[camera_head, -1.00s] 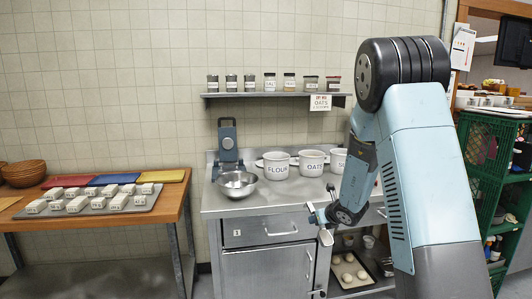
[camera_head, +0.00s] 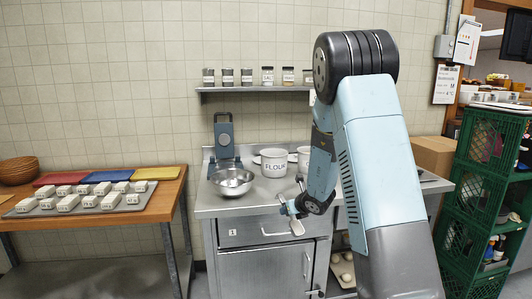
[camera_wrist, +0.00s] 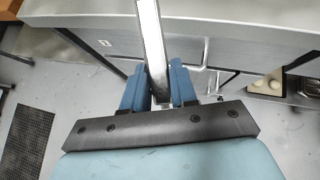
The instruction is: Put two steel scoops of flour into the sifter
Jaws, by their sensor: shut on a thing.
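My gripper (camera_head: 292,208) is shut on a long, flat, shiny metal piece, which looks like the handle of the steel scoop (camera_wrist: 151,35). In the wrist view my gripper (camera_wrist: 157,72) has one blue finger on each side of it. The scoop's bowl cannot be made out. The gripper is in front of the steel counter, low and apart from the flour pot. The white pot marked FLOUR (camera_head: 273,164) stands on the counter. A round steel bowl (camera_head: 232,182) stands left of it by a blue-grey stand; I cannot tell whether it is the sifter.
The steel counter (camera_head: 250,207) has a bare front edge. A second white pot (camera_head: 304,157) is partly hidden by my arm. A wooden table (camera_head: 165,198) with labelled blocks stands at left. A jar shelf (camera_head: 254,89) hangs above. Green crates (camera_head: 465,205) stand at right.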

